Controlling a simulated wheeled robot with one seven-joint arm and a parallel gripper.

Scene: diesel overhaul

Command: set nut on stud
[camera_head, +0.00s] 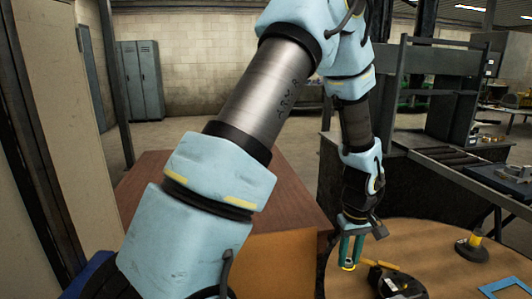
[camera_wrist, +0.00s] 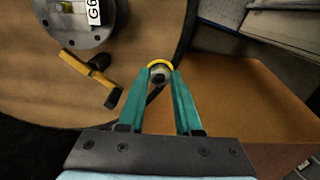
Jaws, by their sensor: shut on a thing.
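My gripper (camera_head: 351,258) has teal fingers and points down over the round wooden table. It is shut on a small grey nut (camera_wrist: 159,75) with a yellow ring (camera_wrist: 160,65) around its far side, seen between the fingertips in the wrist view (camera_wrist: 160,82). In the head view only a yellow spot shows at the fingertips. In the wrist view a round grey flange (camera_wrist: 88,35) with bolts and a white label stands at upper left, apart from the nut. A brassy tip shows at its top edge; I cannot tell whether it is the stud.
A yellow-and-black tool (camera_wrist: 92,75) lies on the round table (camera_head: 430,235) left of my gripper. A brown box-like surface (camera_head: 270,262) stands left of the table.

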